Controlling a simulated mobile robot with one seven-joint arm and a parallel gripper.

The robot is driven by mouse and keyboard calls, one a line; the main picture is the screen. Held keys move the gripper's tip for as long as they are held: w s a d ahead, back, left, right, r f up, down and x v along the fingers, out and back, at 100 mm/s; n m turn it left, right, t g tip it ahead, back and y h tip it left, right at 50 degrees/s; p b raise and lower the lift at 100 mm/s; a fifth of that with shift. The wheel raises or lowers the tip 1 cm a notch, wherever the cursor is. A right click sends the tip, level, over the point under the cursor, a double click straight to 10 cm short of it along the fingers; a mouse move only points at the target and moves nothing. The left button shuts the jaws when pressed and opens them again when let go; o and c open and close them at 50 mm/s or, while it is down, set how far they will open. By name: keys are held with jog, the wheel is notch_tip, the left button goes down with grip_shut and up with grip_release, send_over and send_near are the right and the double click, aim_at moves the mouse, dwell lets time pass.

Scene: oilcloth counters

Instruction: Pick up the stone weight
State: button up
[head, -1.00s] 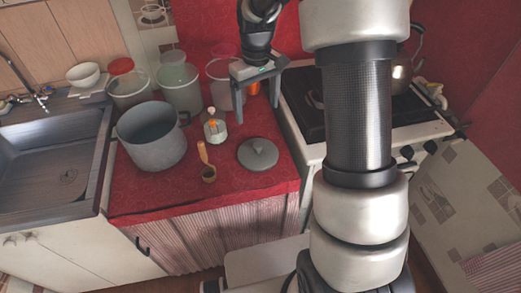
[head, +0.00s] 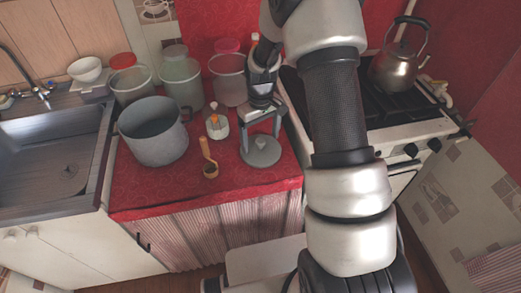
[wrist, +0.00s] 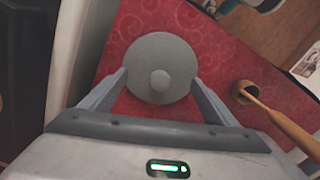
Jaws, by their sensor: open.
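The stone weight (head: 262,152) is a grey round disc with a small knob on top. In the wrist view my gripper (wrist: 161,82) is open and empty, with a finger on each side of the disc's near part. I cannot tell whether the fingers touch it.
Clear canisters (head: 181,85) line the back. The stove (head: 400,120) with a kettle (head: 398,68) is to the right. The counter's front strip (head: 180,200) is bare.

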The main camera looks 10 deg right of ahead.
notch_tip(320, 180, down, 2)
jog(key=shift+c, duration=0.3)
grip_shut()
